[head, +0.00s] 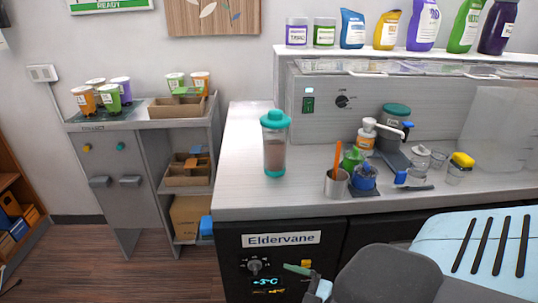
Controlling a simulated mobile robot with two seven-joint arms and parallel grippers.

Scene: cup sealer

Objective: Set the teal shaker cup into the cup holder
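The teal shaker cup (275,150) stands upright on the grey counter, left of the other counter items. It has a teal lid and a clear body with brownish contents. I cannot make out for certain which thing is the cup holder; a grey metal cylinder (337,186) with an orange stick in it stands to the cup's right. Part of my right gripper (309,279) shows at the bottom, low in front of the counter and apart from the cup. Its fingers are mostly hidden behind my dark grey arm link. My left gripper is out of view.
Bare counter (240,170) lies left of the cup. A grey side cart (130,125) holds several lidded cups. Bottles line the shelf above.

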